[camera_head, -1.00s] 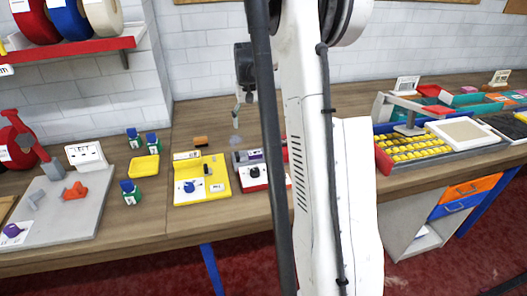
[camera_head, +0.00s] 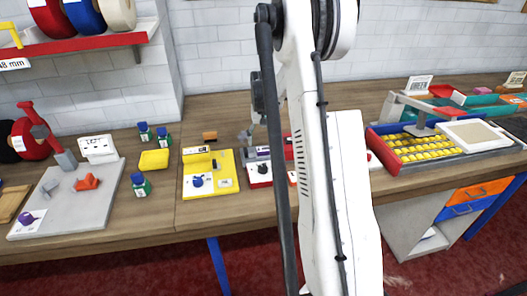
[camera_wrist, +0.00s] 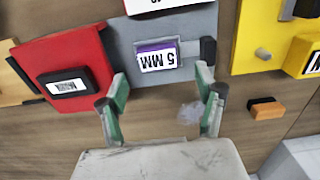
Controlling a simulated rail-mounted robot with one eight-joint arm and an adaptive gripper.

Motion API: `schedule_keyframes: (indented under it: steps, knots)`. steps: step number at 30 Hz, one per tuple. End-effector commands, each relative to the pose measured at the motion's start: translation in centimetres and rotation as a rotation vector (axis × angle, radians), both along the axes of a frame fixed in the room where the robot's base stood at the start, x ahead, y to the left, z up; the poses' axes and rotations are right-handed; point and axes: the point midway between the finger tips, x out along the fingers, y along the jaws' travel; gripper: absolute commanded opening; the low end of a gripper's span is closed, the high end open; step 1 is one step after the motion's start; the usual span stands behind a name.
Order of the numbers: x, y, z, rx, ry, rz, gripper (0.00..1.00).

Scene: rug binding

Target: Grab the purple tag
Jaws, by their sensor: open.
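The purple tag (camera_wrist: 157,57) shows in the wrist view with a white face reading "5 MM". It sits on the grey part of a red-and-grey fixture (camera_wrist: 191,33). My gripper (camera_wrist: 162,80) is open, its two green-sided fingers apart, with the tag just beyond and between the fingertips in the picture. Nothing is between the fingers. In the head view my gripper (camera_head: 246,133) is small, above the bench at the back of the fixture, partly hidden by my arm. The purple patch (camera_head: 262,152) on the fixture is small there.
A yellow fixture (camera_head: 224,163) stands beside it. An orange-and-black block (camera_wrist: 266,108) and a clear crumpled piece (camera_wrist: 190,115) lie nearby on the wooden bench. Green bottles and a yellow tray (camera_head: 154,159) are further left. Another purple object (camera_head: 27,218) lies on the grey board.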

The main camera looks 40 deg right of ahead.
Motion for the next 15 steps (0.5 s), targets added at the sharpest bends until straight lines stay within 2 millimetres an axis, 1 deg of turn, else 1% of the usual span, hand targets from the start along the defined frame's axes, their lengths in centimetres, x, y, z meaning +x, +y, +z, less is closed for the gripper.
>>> schedule_keyframes:
  steps: [4, 7, 11, 15]
  knots:
    - [0.4, -0.5, -1.7, 0.000, 0.000, 0.000, 0.67]
    - [0.4, -0.4, -2.9, 0.000, 0.000, 0.000, 0.67]
    - [0.3, -0.4, -3.7, 0.000, 0.000, 0.000, 0.67]
    - [0.3, -0.4, -3.9, 0.000, 0.000, 0.000, 0.67]
